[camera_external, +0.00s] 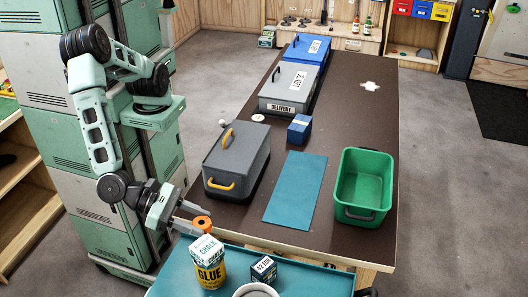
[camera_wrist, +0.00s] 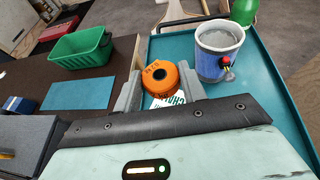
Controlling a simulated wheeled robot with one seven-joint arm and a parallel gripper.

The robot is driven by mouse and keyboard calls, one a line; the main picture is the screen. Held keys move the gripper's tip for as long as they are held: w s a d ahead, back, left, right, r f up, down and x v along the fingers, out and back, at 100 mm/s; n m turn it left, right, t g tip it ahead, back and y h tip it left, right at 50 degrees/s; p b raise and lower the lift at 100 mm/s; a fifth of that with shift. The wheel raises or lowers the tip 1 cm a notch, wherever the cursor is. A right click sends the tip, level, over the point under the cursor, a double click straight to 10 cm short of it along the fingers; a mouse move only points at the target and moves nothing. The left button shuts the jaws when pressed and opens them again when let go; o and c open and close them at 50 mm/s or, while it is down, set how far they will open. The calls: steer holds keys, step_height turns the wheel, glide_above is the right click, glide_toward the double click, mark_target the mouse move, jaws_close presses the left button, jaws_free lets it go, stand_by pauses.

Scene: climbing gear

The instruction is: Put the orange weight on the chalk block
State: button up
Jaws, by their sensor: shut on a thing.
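The orange weight (camera_external: 201,223) is a short round piece with a dark hole in its top. My gripper (camera_wrist: 160,88) is shut on it, one finger on each side, and it also shows in the wrist view (camera_wrist: 158,72). The chalk block (camera_external: 207,249), white and green with lettering, is directly below the weight in the outside view. Part of its lettered face (camera_wrist: 168,101) shows just under the weight in the wrist view. I cannot tell whether weight and block touch. The block overlaps the top of a yellow glue can (camera_external: 209,275).
On the teal tray (camera_external: 312,274) are a small dark box (camera_external: 264,268) and a mug (camera_wrist: 218,50). The brown table beyond holds a grey toolbox (camera_external: 237,160), teal mat (camera_external: 296,188), green bin (camera_external: 362,186) and blue box (camera_external: 299,130).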

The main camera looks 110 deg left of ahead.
mark_target(200, 245)
steer(key=shift+f+p, duration=0.6)
steer(key=shift+f, duration=2.7)
steer(key=shift+f, duration=0.2)
steer(key=o, duration=1.1)
steer(key=shift+r, duration=0.1)
